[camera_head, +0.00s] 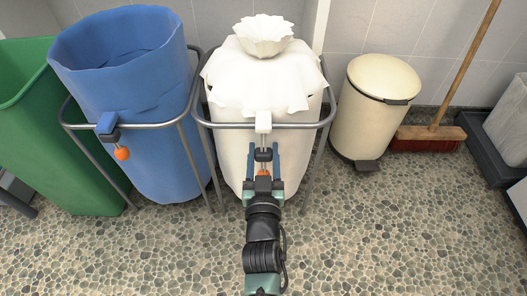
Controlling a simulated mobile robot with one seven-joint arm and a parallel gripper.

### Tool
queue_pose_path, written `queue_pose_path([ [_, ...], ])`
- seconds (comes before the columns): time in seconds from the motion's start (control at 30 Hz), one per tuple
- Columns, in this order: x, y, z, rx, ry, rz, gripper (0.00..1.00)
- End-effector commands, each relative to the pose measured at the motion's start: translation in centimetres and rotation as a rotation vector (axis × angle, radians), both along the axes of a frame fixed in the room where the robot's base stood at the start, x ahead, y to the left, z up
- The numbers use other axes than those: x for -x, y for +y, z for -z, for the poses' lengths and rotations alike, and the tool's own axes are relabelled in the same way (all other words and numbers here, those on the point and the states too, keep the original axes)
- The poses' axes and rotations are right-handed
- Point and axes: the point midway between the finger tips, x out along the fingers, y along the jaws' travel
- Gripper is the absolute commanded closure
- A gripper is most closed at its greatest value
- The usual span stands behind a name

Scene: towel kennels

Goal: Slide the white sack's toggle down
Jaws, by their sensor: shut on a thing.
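The white sack (235,160) hangs in a grey tubular frame (225,125). Its top is drawn together into a ruffled tuft (263,35). A white block (263,122) sits on the frame's front rail, with thin cords running down from it. The dark toggle (263,154) is on these cords a short way below the block. An orange ball (263,173) shows just below the toggle, partly hidden by my gripper.
A blue sack (130,100) with an open mouth stands at left, its own toggle and orange ball (122,153) hanging in front. A green bin (50,150) is farther left. A cream pedal bin (365,110) and a broom (430,136) stand at right. The pebbled floor in front is clear.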

Motion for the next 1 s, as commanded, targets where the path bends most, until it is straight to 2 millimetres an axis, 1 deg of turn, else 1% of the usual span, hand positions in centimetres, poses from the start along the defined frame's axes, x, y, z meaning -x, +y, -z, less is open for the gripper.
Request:
queue_pose_path([
  [0.03,0.1,0.0,1.1,0.001,0.001,0.000,1.00],
  [0.23,0.1,0.0,2.7,0.000,0.001,0.000,1.00],
  [0.33,0.1,0.0,3.1,0.000,0.001,-0.001,1.00],
  [0.67,0.1,0.1,3.3,0.000,0.009,0.000,1.00],
  [0.7,0.1,0.1,3.3,0.000,0.010,0.000,0.45],
  [0.83,0.1,0.0,3.2,0.000,0.007,0.000,0.21],
  [0.87,0.1,0.0,3.1,0.000,0.006,0.000,0.20],
  [1.0,0.0,0.0,3.0,0.000,0.003,0.000,0.20],
])
